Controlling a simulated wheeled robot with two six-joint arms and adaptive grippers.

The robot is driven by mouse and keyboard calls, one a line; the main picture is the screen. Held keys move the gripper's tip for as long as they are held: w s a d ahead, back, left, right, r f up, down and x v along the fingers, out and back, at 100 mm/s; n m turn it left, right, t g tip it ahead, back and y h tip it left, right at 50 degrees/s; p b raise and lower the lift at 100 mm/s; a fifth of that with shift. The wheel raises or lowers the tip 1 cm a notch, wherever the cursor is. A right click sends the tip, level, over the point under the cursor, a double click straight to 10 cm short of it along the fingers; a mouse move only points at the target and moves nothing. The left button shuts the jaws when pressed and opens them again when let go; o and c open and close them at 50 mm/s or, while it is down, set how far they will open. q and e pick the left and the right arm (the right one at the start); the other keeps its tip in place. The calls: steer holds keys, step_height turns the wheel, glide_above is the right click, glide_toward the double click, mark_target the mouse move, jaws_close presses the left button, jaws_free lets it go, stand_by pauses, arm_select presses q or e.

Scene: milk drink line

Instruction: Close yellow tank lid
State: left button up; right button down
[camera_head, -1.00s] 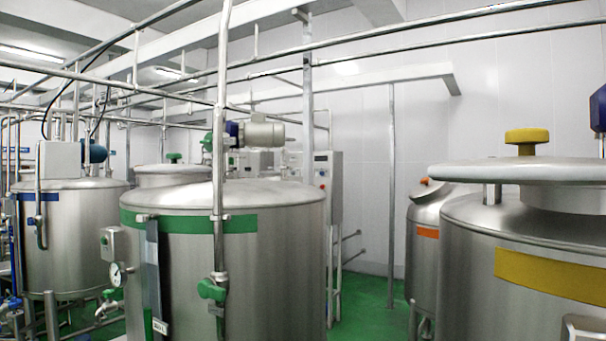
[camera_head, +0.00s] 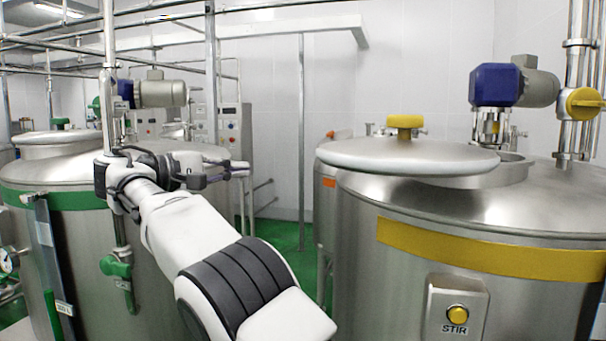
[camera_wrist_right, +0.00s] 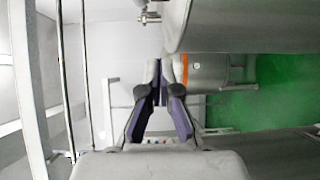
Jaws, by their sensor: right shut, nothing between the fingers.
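The yellow-banded steel tank (camera_head: 470,285) stands at the right in the head view. Its round lid (camera_head: 370,158), with a yellow knob (camera_head: 404,121), sits swung to the left and overhangs the tank's edge. The raised round opening (camera_head: 512,170) shows partly uncovered to the right of the lid. My right gripper (camera_head: 243,169) is left of the lid and apart from it. Its fingers are together and empty, as in the right wrist view (camera_wrist_right: 166,72). My left gripper is not in view.
A green-banded tank (camera_head: 75,195) stands at the left, behind my right arm. A blue motor (camera_head: 497,84) and vertical pipes (camera_head: 580,60) rise behind the yellow-banded tank. A STIR button (camera_head: 457,314) is on its front. Green floor shows between the tanks.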

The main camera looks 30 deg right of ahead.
steer(key=s+d+r+b, duration=0.1)
steer(key=s+d, duration=0.1)
steer(key=d, duration=0.4)
steer(key=s+d+r+m+g+b, duration=0.1)
steer(key=s+d, duration=0.2)
steer(key=d, duration=0.3)
steer(key=shift+d+r+m, duration=0.15)
steer(key=shift+r+m, duration=0.15)
steer(key=shift+r, duration=0.1)
steer(key=shift+f, duration=0.1)
